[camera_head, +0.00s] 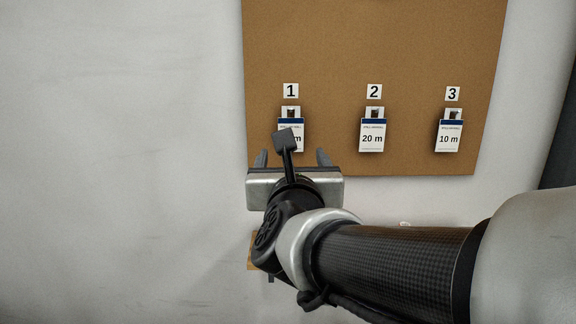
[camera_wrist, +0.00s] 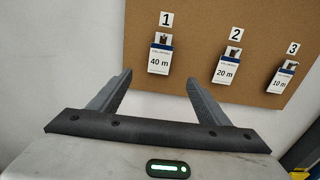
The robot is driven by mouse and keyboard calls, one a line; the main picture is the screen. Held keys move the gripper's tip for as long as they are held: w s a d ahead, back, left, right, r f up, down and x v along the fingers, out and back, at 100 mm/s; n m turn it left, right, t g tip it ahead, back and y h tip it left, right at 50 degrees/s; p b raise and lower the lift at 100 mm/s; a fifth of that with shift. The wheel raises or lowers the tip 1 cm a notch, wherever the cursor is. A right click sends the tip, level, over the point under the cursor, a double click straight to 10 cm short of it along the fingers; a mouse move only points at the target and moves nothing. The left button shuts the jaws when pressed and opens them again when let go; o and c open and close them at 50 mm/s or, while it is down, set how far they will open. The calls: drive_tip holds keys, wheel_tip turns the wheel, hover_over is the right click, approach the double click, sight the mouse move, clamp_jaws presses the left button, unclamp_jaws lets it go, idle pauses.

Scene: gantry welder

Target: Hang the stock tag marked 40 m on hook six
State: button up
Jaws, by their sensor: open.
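The stock tag marked 40 m (camera_wrist: 160,60) hangs on the hook under label 1 on the brown board. In the head view my gripper (camera_head: 292,158) is at the board's lower left edge. Hook six is not in view.
A 20 m tag (camera_head: 372,136) hangs under label 2 and a 10 m tag (camera_head: 449,137) under label 3. The brown board (camera_head: 375,45) is on a pale wall (camera_head: 120,150). The wall left of the board is bare. A dark edge stands at far right.

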drive_tip(key=w+p, duration=0.2)
drive_tip(key=w, duration=1.5)
drive_tip(key=shift+w, duration=0.15)
drive_tip(key=c, duration=1.3)
drive_tip(key=shift+o, duration=0.2)
drive_tip(key=shift+r, duration=0.15)
drive_tip(key=shift+r, duration=0.55)
drive_tip(key=s+b, duration=0.4)
drive_tip(key=s, duration=0.3)
idle(0.4)
idle(0.5)
